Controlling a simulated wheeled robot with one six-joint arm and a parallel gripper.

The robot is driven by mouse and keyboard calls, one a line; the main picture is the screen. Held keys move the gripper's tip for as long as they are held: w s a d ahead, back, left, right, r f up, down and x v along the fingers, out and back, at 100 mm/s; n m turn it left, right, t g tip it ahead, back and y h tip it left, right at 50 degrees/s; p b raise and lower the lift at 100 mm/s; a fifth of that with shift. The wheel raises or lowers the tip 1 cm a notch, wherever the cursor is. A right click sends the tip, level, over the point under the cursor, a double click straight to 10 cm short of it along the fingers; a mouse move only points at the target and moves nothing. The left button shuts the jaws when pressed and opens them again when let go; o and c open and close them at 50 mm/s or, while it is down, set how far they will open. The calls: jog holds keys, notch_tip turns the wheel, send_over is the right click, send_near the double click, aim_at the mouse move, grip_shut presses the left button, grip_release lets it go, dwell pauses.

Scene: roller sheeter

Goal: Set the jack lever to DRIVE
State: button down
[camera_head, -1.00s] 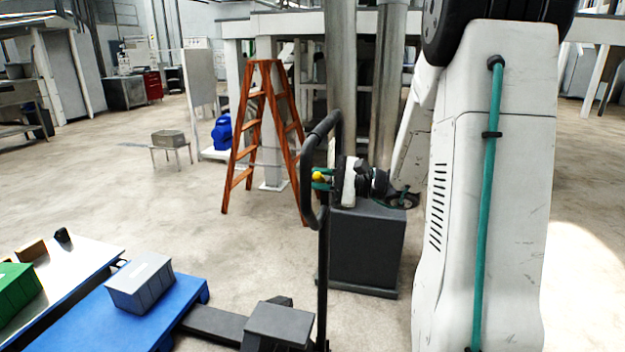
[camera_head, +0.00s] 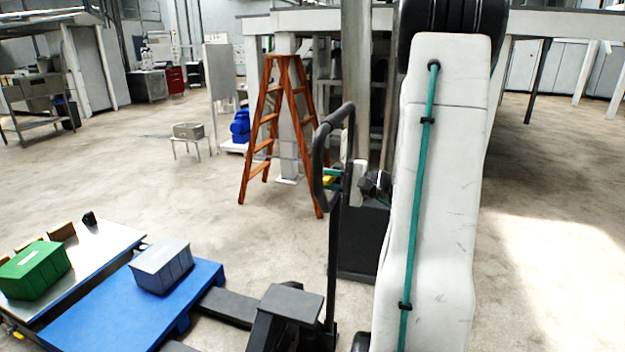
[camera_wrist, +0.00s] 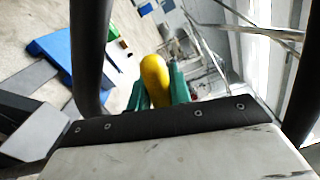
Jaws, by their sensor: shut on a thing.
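The jack lever (camera_wrist: 155,78) has a yellow grip and stands inside the black loop handle of the pallet jack. My gripper (camera_wrist: 157,92) has teal fingers on both sides of the yellow grip and is shut on it. In the head view my gripper (camera_head: 331,178) is small and partly hidden behind the loop handle (camera_head: 320,150), with a bit of yellow showing. The handle's shaft (camera_head: 333,260) rises from the dark jack body (camera_head: 291,301). No lever markings can be read, so I cannot tell its setting.
The jack's forks run toward a blue pallet (camera_head: 110,310) bearing a grey bin (camera_head: 162,266). A green bin (camera_head: 35,268) sits on a metal-topped table at the left. An orange ladder (camera_head: 270,130) stands behind the handle. Floor on the right is open.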

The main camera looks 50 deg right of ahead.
aim_at(333, 180)
jog(key=c, duration=1.3)
grip_release()
jog(key=shift+v, duration=3.85)
jog(key=shift+a, duration=0.1)
